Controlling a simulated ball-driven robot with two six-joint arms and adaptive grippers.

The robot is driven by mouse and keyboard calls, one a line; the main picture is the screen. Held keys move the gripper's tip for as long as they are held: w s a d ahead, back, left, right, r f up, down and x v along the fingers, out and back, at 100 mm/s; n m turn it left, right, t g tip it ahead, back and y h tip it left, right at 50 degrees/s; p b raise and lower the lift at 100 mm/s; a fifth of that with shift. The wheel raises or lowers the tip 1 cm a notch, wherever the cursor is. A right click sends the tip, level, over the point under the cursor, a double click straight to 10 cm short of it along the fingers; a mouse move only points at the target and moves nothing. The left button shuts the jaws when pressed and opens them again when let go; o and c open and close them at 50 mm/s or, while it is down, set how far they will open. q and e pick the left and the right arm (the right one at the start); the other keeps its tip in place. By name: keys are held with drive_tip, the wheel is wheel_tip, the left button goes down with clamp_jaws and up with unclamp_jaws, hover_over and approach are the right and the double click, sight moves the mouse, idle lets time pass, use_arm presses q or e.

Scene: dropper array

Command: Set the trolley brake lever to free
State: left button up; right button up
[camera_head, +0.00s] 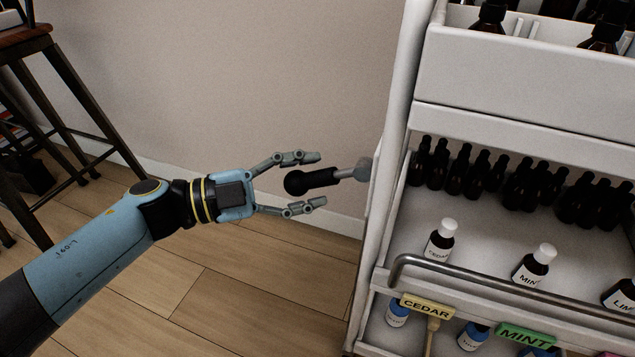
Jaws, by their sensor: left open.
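The white trolley (385,190) stands on the right. Its brake lever (318,180) sticks out from the trolley's left side, with a grey shaft and a black grip ending in a round knob. My left gripper (320,179) reaches in from the left and is open. One finger is above the black grip and the other below it, with gaps visible on both sides. The knob end lies between the fingers, towards the palm. No marking for the lever's positions can be seen. My right gripper is not in view.
The trolley shelves hold several dark dropper bottles (465,172) and white-capped bottles (440,240), with a metal rail (480,283) and labels such as CEDAR (427,306). A dark stool (65,110) stands at left. Wooden floor (230,300) is clear below the arm; a wall (230,70) is behind.

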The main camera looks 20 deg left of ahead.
use_arm(q)
drive_tip(key=shift+x, duration=0.95)
drive_tip(key=shift+a, duration=0.1)
clamp_jaws()
